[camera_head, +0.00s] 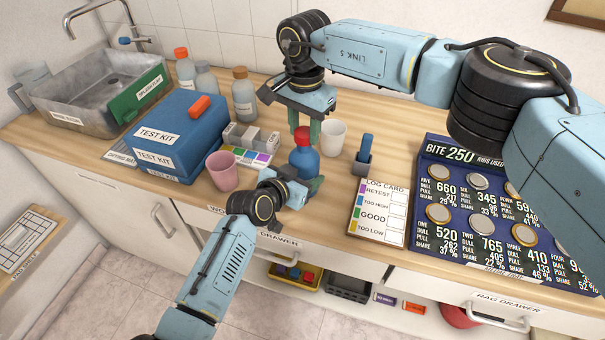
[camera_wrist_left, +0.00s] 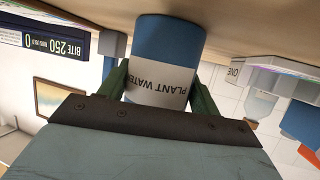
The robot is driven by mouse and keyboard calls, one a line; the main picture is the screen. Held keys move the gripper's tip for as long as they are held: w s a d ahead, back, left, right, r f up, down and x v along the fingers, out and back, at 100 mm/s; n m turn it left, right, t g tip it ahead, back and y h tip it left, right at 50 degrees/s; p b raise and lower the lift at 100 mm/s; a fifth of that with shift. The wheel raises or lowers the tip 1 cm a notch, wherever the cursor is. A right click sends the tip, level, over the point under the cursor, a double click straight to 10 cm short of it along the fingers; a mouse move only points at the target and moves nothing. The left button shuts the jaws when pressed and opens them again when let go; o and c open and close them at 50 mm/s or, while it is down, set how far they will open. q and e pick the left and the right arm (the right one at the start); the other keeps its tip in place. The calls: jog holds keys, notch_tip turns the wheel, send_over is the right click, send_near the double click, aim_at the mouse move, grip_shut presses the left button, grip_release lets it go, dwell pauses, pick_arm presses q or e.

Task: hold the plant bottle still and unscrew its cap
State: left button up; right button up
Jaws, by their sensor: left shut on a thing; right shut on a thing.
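The plant bottle (camera_head: 303,161) is blue with a red cap (camera_head: 303,136) and stands upright near the front edge of the counter. In the left wrist view its blue body with a white "PLANT WATER" label (camera_wrist_left: 160,78) sits between the green fingers. My left gripper (camera_head: 308,184) is shut on the bottle's body from the front. My right gripper (camera_head: 304,130) comes down from above with its green fingers around the red cap and is shut on it. The fingers partly hide the cap.
A pink cup (camera_head: 222,171) stands left of the bottle and a white cup (camera_head: 333,137) right of it. A blue test kit box (camera_head: 180,135), log card (camera_head: 379,213) and dark blue board (camera_head: 470,165) lie farther out. Several capped bottles stand behind the kit.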

jog(key=shift+r, duration=0.9)
jog(key=shift+r, duration=1.95)
pick_arm(q)
jog(key=o, duration=1.1)
jog(key=shift+o, duration=0.2)
jog(key=v, duration=1.2)
jog(key=shift+f, duration=0.15)
